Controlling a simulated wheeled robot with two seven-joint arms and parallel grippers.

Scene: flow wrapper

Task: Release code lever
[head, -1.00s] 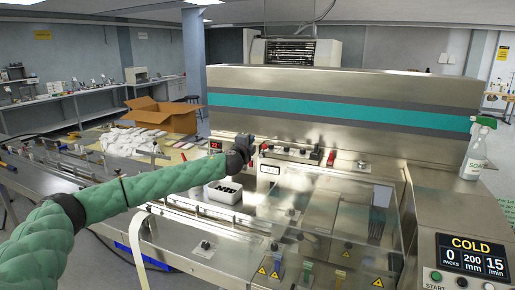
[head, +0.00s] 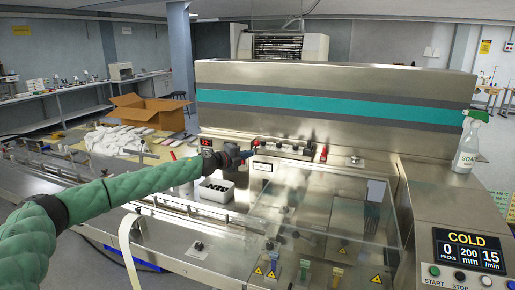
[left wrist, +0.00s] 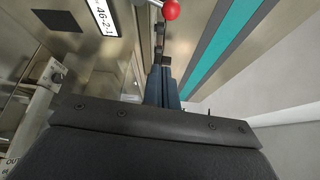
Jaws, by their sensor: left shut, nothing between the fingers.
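My left gripper (head: 250,154) is at the machine's front panel, just left of and above a small white label plate (head: 262,166). In the left wrist view its blue-grey fingers (left wrist: 162,88) are together with nothing between them. A lever with a round red knob (left wrist: 171,9) is past the fingertips at the top edge, apart from them in the picture. Its metal stem runs out of the frame. In the head view a red knob (head: 256,142) shows just above the gripper. The label plate also shows in the left wrist view (left wrist: 101,15). My right gripper is not in view.
A red switch (head: 323,153) stands farther right on the panel. Clear guards (head: 310,210) cover the front. A control screen (head: 468,250) and a soap spray bottle (head: 467,145) are at right.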

